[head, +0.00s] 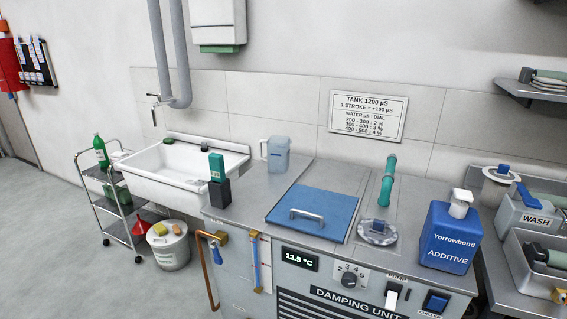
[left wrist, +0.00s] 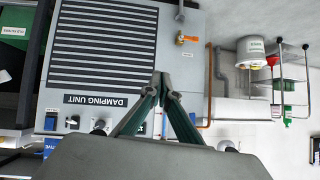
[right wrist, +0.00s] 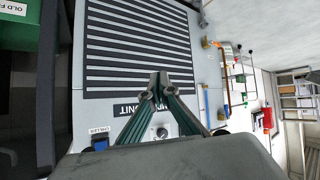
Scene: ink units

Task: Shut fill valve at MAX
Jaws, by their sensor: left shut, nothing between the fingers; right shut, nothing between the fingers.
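What looks like the fill valve (head: 220,237), a brass fitting with a blue part, sits at the top of a copper pipe (head: 209,275) on the damping unit's front left corner. Beside it is an upright sight tube (head: 257,263) with blue in it and small tags I cannot read. The tube also shows in the right wrist view (right wrist: 207,102). My left gripper (left wrist: 160,83) is shut and empty in front of the unit's slatted panel. My right gripper (right wrist: 158,83) is shut and empty before the same panel. Neither gripper shows in the head view.
A blue lid (head: 312,211) covers the tank, with a jug (head: 276,153) behind it. An orange-handled valve (left wrist: 184,39) sits low on the unit. A blue additive bottle (head: 447,238) stands right. A bucket (head: 169,247) and trolley (head: 108,200) stand left; the floor in front is clear.

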